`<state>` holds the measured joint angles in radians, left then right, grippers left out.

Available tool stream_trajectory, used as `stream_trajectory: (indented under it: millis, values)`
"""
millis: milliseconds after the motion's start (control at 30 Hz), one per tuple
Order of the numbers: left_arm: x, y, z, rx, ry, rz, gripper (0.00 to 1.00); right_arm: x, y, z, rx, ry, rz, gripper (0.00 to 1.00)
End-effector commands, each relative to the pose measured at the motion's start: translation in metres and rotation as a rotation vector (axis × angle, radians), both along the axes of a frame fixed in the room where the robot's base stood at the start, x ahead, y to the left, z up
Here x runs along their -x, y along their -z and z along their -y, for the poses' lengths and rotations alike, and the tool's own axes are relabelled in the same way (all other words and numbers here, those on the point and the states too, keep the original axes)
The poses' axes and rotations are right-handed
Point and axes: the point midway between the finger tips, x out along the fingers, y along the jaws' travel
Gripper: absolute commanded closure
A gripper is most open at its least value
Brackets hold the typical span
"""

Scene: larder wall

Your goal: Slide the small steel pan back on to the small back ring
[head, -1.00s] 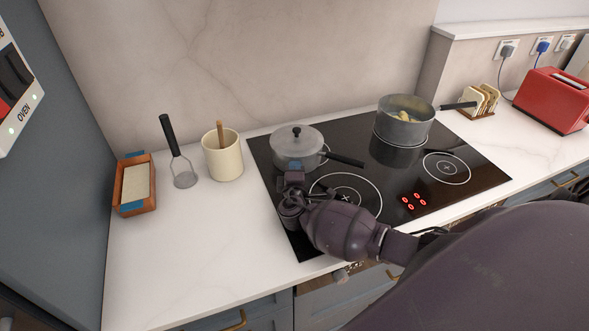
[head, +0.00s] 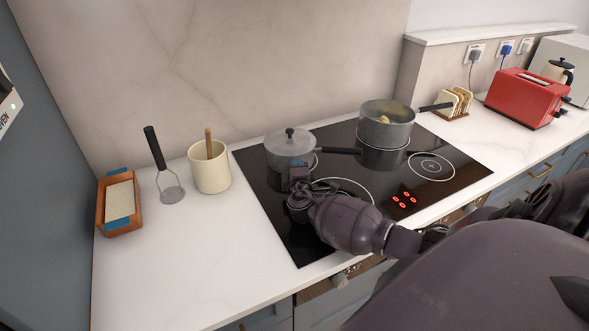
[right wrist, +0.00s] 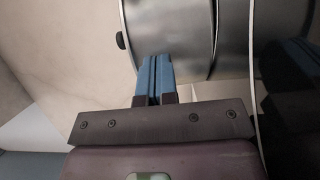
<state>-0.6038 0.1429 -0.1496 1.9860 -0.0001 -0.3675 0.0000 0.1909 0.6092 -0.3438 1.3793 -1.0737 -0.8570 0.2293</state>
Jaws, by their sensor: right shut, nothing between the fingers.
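The small steel pan (head: 287,153), with a grey lid, black knob and dark handle pointing right, stands at the back left of the black hob. The white arc of the small back ring (head: 316,162) shows at its right side; the rest is hidden by the pan. My right gripper (head: 298,172) is shut and empty at the front side of the pan. In the right wrist view its blue fingertips (right wrist: 154,75) are together against or very close to the pan's steel side (right wrist: 170,30); contact cannot be told. My left gripper is not in view.
A larger grey pan (head: 386,128) with food stands on the back right ring. The front right ring (head: 431,166) is empty. A cream utensil pot (head: 210,171), a masher (head: 170,190) and a terracotta tray (head: 104,220) stand left of the hob. A red toaster (head: 527,97) is far right.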

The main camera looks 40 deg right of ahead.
Motion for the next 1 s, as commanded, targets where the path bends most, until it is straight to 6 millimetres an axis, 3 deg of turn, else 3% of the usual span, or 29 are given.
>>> stream_trajectory:
  millis: [267, 733, 1000]
  values:
    - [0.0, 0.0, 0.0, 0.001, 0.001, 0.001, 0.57, 0.007, 0.001, -0.005, -0.001, 0.0, -0.001, 1.0]
    - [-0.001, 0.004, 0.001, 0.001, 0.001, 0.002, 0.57, 0.069, 0.001, -0.049, -0.002, 0.0, -0.001, 1.0]
    - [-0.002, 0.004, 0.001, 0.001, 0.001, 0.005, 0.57, 0.087, 0.0, -0.062, 0.0, 0.0, 0.0, 1.0]
